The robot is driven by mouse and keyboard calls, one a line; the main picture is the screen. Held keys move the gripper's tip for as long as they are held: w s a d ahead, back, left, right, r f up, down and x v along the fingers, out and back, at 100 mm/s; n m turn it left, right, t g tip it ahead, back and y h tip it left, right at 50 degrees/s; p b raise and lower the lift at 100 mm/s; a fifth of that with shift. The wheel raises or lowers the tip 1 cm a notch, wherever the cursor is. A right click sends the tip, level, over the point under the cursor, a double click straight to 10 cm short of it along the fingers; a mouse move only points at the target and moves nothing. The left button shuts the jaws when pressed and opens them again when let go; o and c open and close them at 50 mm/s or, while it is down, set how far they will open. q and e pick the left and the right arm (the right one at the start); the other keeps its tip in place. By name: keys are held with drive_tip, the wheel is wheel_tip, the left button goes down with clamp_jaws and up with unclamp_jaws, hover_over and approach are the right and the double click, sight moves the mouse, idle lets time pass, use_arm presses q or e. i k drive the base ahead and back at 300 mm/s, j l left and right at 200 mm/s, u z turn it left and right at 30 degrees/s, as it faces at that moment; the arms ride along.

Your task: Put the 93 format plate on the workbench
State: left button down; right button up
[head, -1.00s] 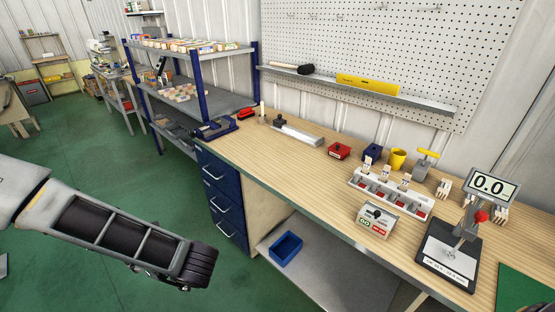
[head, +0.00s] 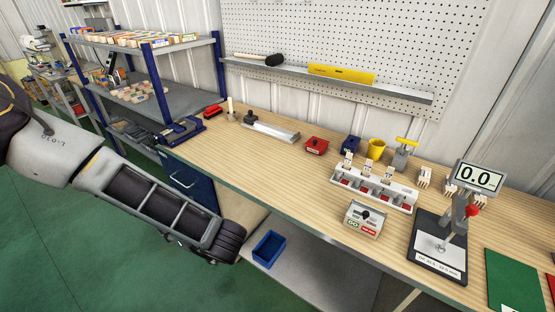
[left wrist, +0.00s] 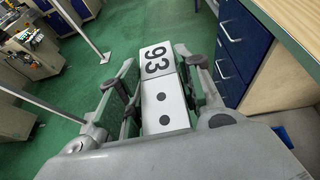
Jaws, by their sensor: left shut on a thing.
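The white 93 format plate (left wrist: 161,88), marked "93" with two dark dots below, is between the fingers of my left gripper (left wrist: 157,80) in the left wrist view. The gripper is shut on it and holds it above the green floor. In the head view my left arm comes in from the left and ends in front of the bench's drawers; the plate does not show there. The wooden workbench (head: 310,190) runs along the wall to the right of my left gripper. Its edge and top show in the left wrist view (left wrist: 290,35). My right gripper is not in view.
On the bench are a rack with red blocks (head: 372,190), a GO/NO-GO box (head: 364,220), a gauge stand (head: 440,248), a red bin (head: 315,146) and a yellow cup (head: 376,149). Bare wood lies along the front left. A blue bin (head: 269,249) stands on the lower shelf.

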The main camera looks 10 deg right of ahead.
sight(272, 168)
drive_tip(key=i+z, duration=0.45)
drive_tip(key=z, duration=0.15)
drive_tip(key=i+l+z, duration=0.15)
drive_tip(key=i, duration=0.3)
